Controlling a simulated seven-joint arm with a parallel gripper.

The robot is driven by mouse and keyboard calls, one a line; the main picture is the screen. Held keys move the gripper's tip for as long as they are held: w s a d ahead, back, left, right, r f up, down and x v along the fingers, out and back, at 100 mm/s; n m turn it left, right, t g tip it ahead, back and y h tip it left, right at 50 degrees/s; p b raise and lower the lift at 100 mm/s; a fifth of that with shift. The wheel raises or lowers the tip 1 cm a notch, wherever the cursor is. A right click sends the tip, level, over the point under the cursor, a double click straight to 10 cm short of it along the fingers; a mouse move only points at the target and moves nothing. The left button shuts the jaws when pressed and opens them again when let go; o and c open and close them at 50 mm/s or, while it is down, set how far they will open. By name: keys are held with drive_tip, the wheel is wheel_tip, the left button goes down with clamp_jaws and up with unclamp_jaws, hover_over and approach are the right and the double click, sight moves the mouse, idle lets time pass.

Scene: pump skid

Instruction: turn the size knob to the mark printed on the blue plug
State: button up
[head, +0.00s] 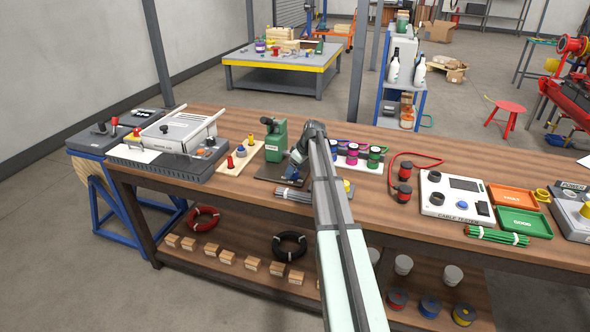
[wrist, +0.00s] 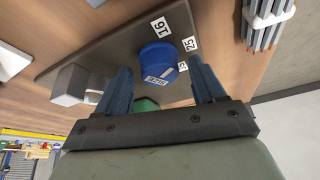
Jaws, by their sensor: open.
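The size knob (wrist: 157,58) is a blue round knob with a white label and a white line on its top, seen in the wrist view. It sits on a dark plate (wrist: 105,52). White number tags stand beside it: a 16 tag (wrist: 160,25) and a 25 tag (wrist: 190,44); another tag is partly hidden. My gripper (wrist: 159,72) is open, with one finger on each side of the knob; contact cannot be told. In the head view my gripper (head: 296,168) is low over the bench. A small blue plug (head: 241,151) stands on a wooden board; its print is unreadable.
A green machine (head: 275,140) stands just left of my gripper. A bundle of grey rods (head: 293,195) lies in front. A tray of coloured spools (head: 358,157) and a cable tester (head: 455,195) are to the right. A grey-white block (wrist: 71,86) is near one finger.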

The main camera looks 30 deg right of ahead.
drive_tip(key=shift+c, duration=0.4)
drive_tip(key=c, duration=1)
drive_tip(key=shift+a+m, duration=0.1)
drive_tip(key=shift+m, duration=0.3)
drive_tip(key=m+h, duration=0.1)
drive_tip(key=m, duration=0.2)
drive_tip(key=shift+s+a+m+t+h, duration=0.1)
drive_tip(key=shift+a+m+t+h, duration=0.05)
drive_tip(key=shift+m+t+h, duration=0.25)
drive_tip(key=m+h, duration=0.1)
drive_tip(key=m, duration=0.3)
drive_tip(key=shift+a+m+h, duration=0.1)
drive_tip(key=shift+m+h, duration=0.2)
drive_tip(key=shift+h, duration=0.1)
drive_tip(key=m, duration=0.2)
drive_tip(key=m+h, duration=0.1)
drive_tip(key=m, duration=0.1)
drive_tip(key=shift+a+g+h, duration=0.1)
drive_tip(key=shift+g+h, duration=0.2)
drive_tip(key=shift+g, duration=0.1)
drive_tip(key=m, duration=0.2)
drive_tip(key=m+g+h, duration=0.1)
drive_tip(key=m, duration=0.1)
drive_tip(key=shift+w+m, duration=0.2)
drive_tip(key=shift+m, duration=0.1)
drive_tip(key=shift+a, duration=0.1)
